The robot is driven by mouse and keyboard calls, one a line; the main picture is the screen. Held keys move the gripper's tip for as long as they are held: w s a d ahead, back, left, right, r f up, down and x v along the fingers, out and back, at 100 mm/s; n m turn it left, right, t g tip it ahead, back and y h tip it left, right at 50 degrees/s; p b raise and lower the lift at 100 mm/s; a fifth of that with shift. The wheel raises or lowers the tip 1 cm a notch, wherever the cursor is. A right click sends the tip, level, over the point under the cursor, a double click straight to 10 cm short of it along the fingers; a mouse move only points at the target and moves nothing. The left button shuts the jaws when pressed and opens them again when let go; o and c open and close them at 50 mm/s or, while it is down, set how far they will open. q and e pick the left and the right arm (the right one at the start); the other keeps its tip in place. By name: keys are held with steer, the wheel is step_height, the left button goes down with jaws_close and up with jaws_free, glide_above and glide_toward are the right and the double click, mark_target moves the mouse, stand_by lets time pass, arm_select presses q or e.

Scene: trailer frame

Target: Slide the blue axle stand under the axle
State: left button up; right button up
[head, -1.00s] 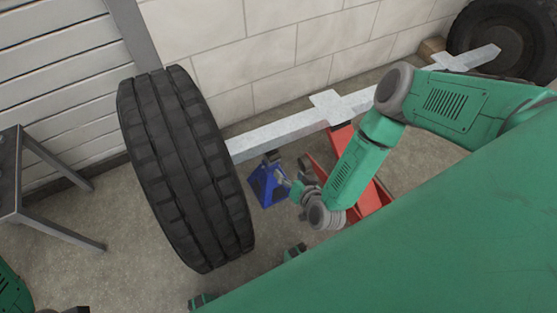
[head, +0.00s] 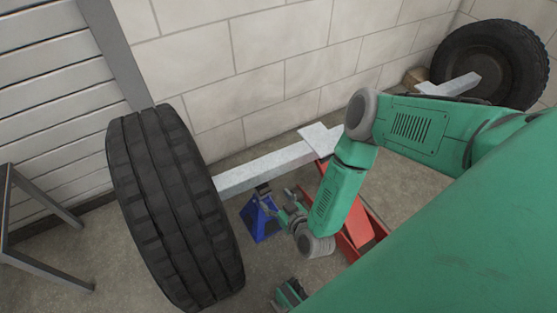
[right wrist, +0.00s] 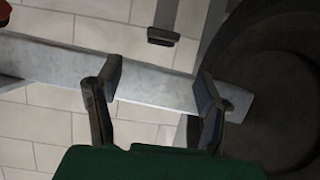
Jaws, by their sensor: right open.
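The blue axle stand (head: 258,222) stands on the floor in the head view, just right of the near tyre. Its dark top sits close to the lower edge of the grey axle (head: 250,174); I cannot tell whether it is directly under it. My right gripper (head: 284,207) is open beside the stand, on its right side, with nothing between its fingers that I can make out. In the right wrist view the open fingers (right wrist: 155,92) appear in front of the axle (right wrist: 150,88).
A large tyre (head: 172,205) is at the axle's left end, and another tyre (head: 490,62) at the far right. A red jack (head: 352,225) stands right of my gripper, partly hidden by my arm. A block wall (head: 290,60) is behind. A grey metal table (head: 40,225) is at left.

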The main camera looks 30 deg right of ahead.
mark_target(263, 186)
steer(key=b+x, duration=0.4)
steer(key=x, duration=0.6)
steer(key=shift+w+f+b, duration=0.15)
steer(key=shift+w+b, duration=0.15)
steer(key=shift+b, duration=0.05)
steer(key=shift+w+f, duration=0.15)
steer(key=shift+w, duration=0.4)
steer(key=shift+c, duration=0.4)
jaws_close()
steer(key=shift+o, duration=0.4)
jaws_free()
steer(key=shift+s, duration=0.15)
steer(key=v, duration=1.1)
steer(key=shift+s, duration=0.35)
